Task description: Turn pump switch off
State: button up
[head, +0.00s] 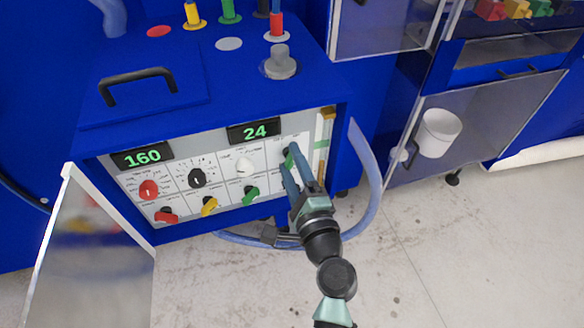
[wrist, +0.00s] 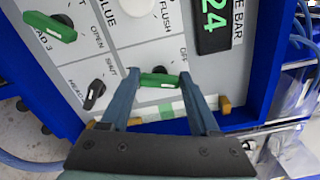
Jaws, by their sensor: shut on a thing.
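A small green switch (head: 289,160) is at the upper right of the grey control panel (head: 228,213). It also shows in the wrist view (wrist: 158,80), its bar lying crosswise between the two fingertips. My gripper (head: 292,160) reaches the panel from the front and is shut on this green switch. In the wrist view my gripper (wrist: 158,82) has one blue-grey finger at each end of the bar. The lettering by the switch is partly hidden, so I cannot read its setting for certain.
A black knob (wrist: 95,93) and a larger green handle (wrist: 50,26) sit near my fingers. Green displays read 160 (head: 142,157) and 24 (head: 254,131). An open clear door (head: 100,260) stands at left. A blue hose (head: 372,185) loops around my arm at right.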

jog(key=n+b, duration=0.4)
jog(key=shift+f+n, duration=0.3)
jog(key=shift+f, duration=0.1)
jog(key=n+b, duration=0.3)
jog(key=shift+n+b, duration=0.4)
jog(key=shift+r+n+b, duration=0.1)
jog(key=shift+n+b, duration=0.45)
jog(key=shift+n, duration=0.15)
jog(key=o, duration=1.4)
jog(key=shift+c, duration=0.2)
